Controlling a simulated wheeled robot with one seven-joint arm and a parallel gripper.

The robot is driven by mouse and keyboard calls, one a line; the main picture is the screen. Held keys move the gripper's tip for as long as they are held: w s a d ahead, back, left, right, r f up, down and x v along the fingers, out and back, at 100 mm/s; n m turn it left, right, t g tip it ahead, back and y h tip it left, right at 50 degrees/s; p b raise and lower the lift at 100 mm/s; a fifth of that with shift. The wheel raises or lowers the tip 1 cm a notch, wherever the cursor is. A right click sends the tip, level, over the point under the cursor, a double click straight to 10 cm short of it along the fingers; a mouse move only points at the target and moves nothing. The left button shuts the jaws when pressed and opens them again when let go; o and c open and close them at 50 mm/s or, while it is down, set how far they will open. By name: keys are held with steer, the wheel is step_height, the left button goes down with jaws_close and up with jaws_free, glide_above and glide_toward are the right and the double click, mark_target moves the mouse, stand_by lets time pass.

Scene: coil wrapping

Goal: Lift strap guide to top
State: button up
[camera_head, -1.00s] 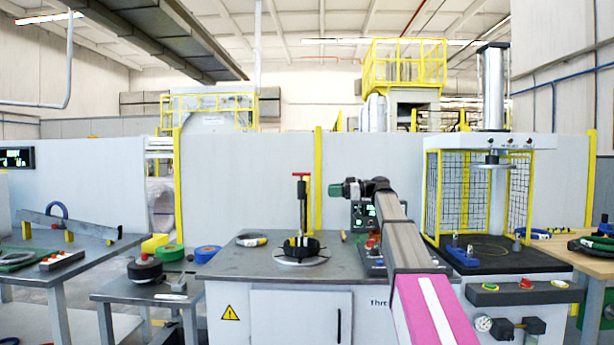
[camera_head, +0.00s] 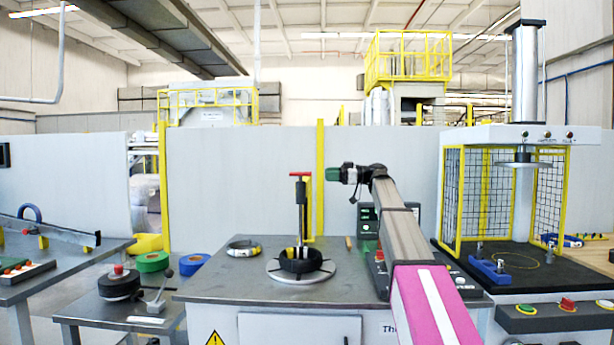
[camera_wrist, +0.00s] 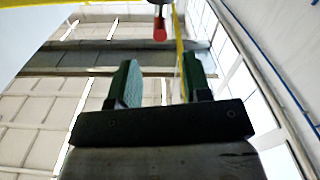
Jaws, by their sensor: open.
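A thin upright post with a red T-shaped top (camera_head: 300,175) and a dark section (camera_head: 301,194) just below it stands at the turntable (camera_head: 285,271). I cannot tell which part is the strap guide. A black coil (camera_head: 301,260) lies flat on the turntable around the post's foot. My gripper (camera_head: 333,174) has green fingers and is just right of the red top in the picture, at about its height, apart from it. In the wrist view, my gripper (camera_wrist: 162,82) is open with nothing between its fingers. A red end (camera_wrist: 159,31) shows beyond the fingers, near the top edge.
The grey bench (camera_head: 215,284) bears the turntable and a small ring (camera_head: 244,248). A control box (camera_head: 368,222) stands behind my arm. A yellow-framed mesh press (camera_head: 500,190) is at right. A low table with reels (camera_head: 119,283) is at left. Air around the post is clear.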

mark_target(307, 174)
steer(key=a, duration=0.9)
steer(key=shift+w, duration=0.15)
jaws_close()
